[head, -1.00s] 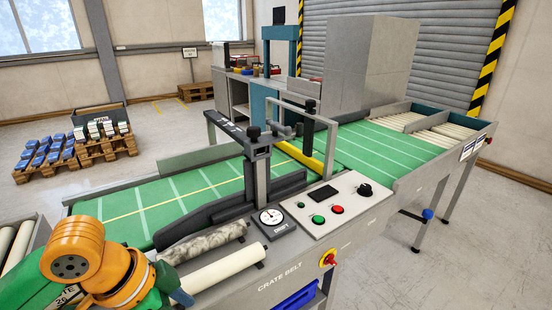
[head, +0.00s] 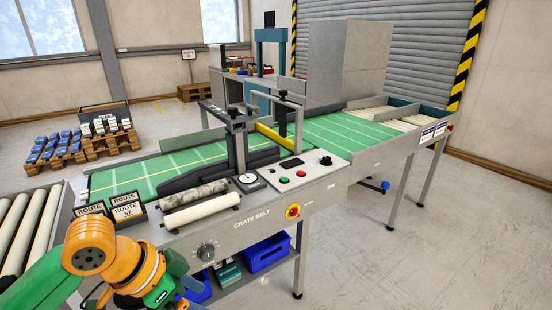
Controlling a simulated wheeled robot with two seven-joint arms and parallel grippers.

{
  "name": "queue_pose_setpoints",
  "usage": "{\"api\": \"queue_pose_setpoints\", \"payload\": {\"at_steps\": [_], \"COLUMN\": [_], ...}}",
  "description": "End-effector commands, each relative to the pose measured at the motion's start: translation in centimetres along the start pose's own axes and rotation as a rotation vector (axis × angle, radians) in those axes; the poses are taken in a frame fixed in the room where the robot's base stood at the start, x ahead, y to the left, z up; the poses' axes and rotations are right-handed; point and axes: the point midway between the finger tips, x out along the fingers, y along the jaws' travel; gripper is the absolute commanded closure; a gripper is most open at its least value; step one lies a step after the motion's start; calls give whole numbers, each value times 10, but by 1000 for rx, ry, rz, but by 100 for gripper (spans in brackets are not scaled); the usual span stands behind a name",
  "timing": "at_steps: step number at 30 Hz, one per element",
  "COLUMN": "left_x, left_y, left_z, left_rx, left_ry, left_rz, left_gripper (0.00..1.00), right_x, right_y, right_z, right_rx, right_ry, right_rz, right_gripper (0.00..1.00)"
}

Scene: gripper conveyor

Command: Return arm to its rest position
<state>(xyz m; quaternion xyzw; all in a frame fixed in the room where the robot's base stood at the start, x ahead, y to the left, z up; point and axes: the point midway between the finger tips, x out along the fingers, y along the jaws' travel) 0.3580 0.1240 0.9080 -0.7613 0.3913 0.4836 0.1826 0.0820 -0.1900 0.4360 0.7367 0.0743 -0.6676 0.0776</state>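One of my arms (head: 110,262), orange and green, shows at the lower left of the head view, in front of the conveyor's near left corner. Its gripper end is cut off or hidden at the bottom edge, so its fingers do not show. My other arm and gripper are not in view. The green conveyor belt (head: 128,178) runs from the left towards the back right and carries no crate that I can see.
A control panel (head: 292,173) with buttons, a dial gauge (head: 248,180) and two rollers (head: 200,212) line the near side. A roller track (head: 22,222) stands at left. Blue bins (head: 266,253) sit on the lower shelf. Floor at right (head: 400,255) is clear.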

Motion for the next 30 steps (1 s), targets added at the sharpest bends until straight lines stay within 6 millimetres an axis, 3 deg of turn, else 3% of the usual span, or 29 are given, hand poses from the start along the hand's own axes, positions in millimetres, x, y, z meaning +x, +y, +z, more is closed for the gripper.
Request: {"api": "queue_pose_setpoints", "payload": {"at_steps": [8, 11, 14, 17, 20, 22, 26, 30], "left_x": [40, 67, 99, 139, 185, 214, 253, 272], "left_y": [-46, -73, -98, -118, -121, -108, -57, 25], "left_z": [-26, -23, -5, 32, 94, 147, 243, 327], "left_rx": [-225, -342, -461, -576, -673, -715, -729, -691], "left_ry": [155, 205, 231, 223, 164, 96, -53, -208], "left_rz": [-23, -60, -115, -188, -277, -334, -393, -386], "left_gripper": [12, 12, 12, 12, 12, 12, 12, 12], "right_x": [-11, -16, -22, -28, -35, -40, -48, -55], "right_y": [0, 0, 0, 0, 0, 0, 0, 0], "right_z": [-4, -4, -4, -4, -5, -5, -6, -6], "right_rx": [0, 0, 0, 0, 0, 0, 1, 1], "right_ry": [6, 5, 4, 4, 3, 3, 3, 2], "right_rz": [0, 0, 0, 0, 0, -1, -1, -1], "right_gripper": [50, 50, 50, 50, 50, 50, 50, 50]}}
